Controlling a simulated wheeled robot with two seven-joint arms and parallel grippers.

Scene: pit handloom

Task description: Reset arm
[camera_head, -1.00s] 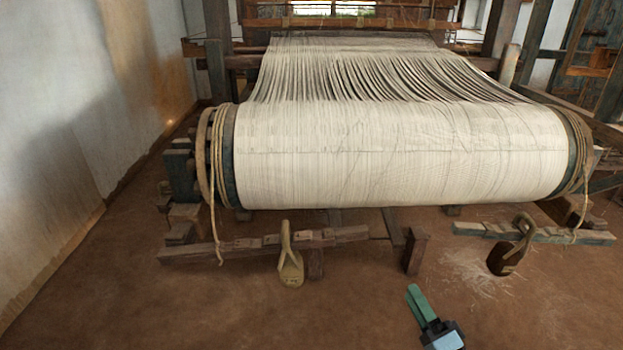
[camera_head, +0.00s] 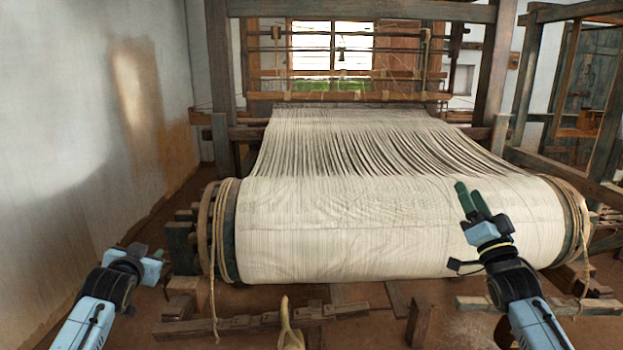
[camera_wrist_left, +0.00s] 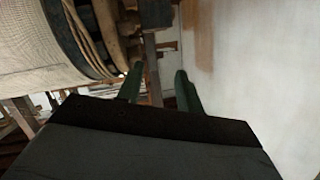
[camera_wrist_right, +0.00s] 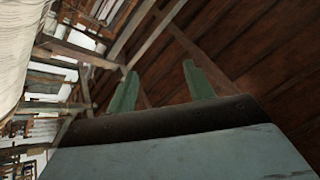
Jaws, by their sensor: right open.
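My left gripper (camera_head: 153,262) is at the lower left in the head view, left of the loom's beam and apart from it. In the left wrist view its two green fingers (camera_wrist_left: 160,86) stand apart with nothing between them. My right gripper (camera_head: 471,198) points up in front of the right part of the white warp roll (camera_head: 370,230) in the head view. Its green fingers (camera_wrist_right: 159,80) are apart and empty in the right wrist view. Whether it touches the roll cannot be told from the head view, but it looks clear of it.
The pit loom's wooden frame (camera_head: 497,60) stands behind the roll. Ropes (camera_head: 214,250) hang at the beam's ends. A pale wooden piece (camera_head: 288,325) is on the floor by a low wooden bar (camera_head: 240,325). A plain wall (camera_head: 70,120) runs along the left.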

